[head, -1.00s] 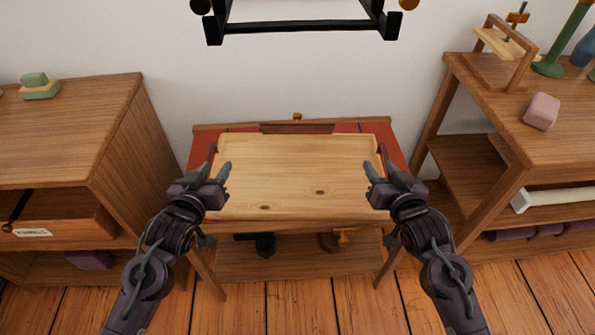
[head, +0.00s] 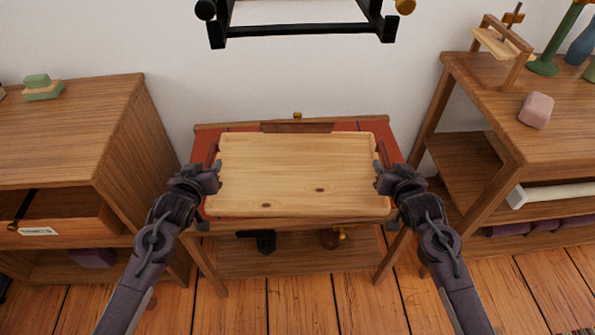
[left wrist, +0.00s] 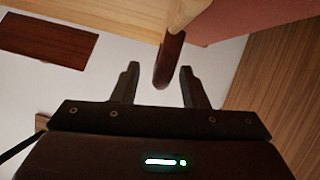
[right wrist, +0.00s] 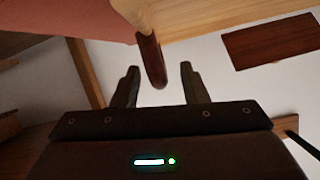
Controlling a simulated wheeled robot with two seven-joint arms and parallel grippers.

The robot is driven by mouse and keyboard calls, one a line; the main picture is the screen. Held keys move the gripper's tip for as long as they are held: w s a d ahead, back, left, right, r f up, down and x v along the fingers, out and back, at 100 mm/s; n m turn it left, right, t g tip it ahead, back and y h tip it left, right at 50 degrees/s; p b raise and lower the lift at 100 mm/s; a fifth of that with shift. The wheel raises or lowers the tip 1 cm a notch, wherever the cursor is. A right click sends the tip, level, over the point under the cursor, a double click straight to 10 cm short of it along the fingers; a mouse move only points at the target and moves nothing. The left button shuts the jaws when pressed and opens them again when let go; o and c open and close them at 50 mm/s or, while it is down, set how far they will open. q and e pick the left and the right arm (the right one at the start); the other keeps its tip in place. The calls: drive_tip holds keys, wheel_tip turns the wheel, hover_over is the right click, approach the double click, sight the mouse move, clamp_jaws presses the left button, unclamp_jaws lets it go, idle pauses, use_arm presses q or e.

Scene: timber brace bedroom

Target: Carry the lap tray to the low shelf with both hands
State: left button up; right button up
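The lap tray (head: 295,175) is pale wood and lies flat on a small red-topped table (head: 350,128). Dark red-brown handles stand at its two short ends. My left gripper (head: 214,177) is at the tray's left end, open, with the left handle (left wrist: 170,60) between its fingers. My right gripper (head: 383,175) is at the right end, open, with the right handle (right wrist: 151,60) between its fingers. In both wrist views gaps show beside the handle. The table has a low shelf (head: 300,262) beneath it, partly hidden by the table top.
A wooden cabinet (head: 115,125) with an open drawer (head: 55,220) stands left. A wooden shelf unit (head: 480,100) stands right, with a pink block (head: 536,110) on top. A black wall rack (head: 300,28) hangs above. Wooden floor (head: 320,300) is clear in front.

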use_arm(q)
drive_tip(key=shift+x, duration=1.4)
use_arm(e)
drive_tip(key=shift+x, duration=1.4)
use_arm(q)
drive_tip(key=shift+c, duration=0.2)
use_arm(e)
drive_tip(key=shift+c, duration=0.2)
use_arm(q)
clamp_jaws()
use_arm(e)
clamp_jaws()
use_arm(q)
drive_tip(key=shift+r, duration=0.2)
use_arm(e)
drive_tip(key=shift+r, duration=0.25)
